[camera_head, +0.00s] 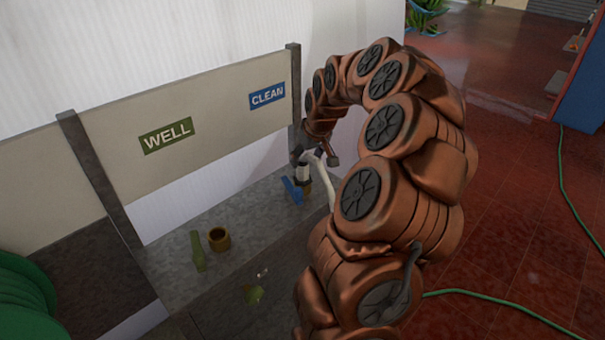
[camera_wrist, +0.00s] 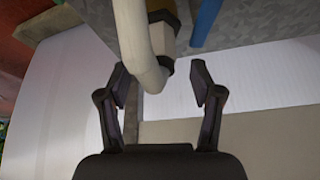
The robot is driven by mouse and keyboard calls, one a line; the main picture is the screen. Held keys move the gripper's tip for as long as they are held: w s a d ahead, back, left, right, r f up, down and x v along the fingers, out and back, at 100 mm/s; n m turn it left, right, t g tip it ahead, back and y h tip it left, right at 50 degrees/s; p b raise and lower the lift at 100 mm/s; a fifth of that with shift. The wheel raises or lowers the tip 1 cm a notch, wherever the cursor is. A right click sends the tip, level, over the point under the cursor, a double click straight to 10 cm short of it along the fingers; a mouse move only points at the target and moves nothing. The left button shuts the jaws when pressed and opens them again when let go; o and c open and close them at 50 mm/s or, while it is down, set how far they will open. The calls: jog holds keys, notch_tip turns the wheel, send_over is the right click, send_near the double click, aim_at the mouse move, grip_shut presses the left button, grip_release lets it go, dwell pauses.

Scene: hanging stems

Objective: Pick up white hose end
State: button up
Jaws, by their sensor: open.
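The white hose end (camera_wrist: 143,50) is a curved white pipe in the wrist view, coming down from the top edge and bending into a fitting with a brass-coloured collar. It also shows in the head view (camera_head: 320,177), partly hidden behind my arm. My gripper (camera_wrist: 158,78) is open in the wrist view, with one finger on each side of the hose's bend. No finger visibly grips it. In the head view my gripper (camera_head: 316,155) is small and partly covered by the arm, close to the hose.
A blue handle (camera_head: 292,190) sits beside the hose fitting on the grey counter (camera_head: 180,240). A brass ring (camera_head: 219,239) and green handle (camera_head: 198,251) stand further left. A board with WELL (camera_head: 166,136) and CLEAN (camera_head: 267,95) signs rises behind. A green hose (camera_head: 500,304) crosses the red floor.

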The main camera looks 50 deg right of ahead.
aim_at(304, 162)
jog(key=shift+p+x, duration=1.25)
jog(key=shift+x, duration=1.6)
jog(key=shift+w+r, duration=0.1)
jog(key=shift+w, duration=0.05)
jog(key=c, duration=1.2)
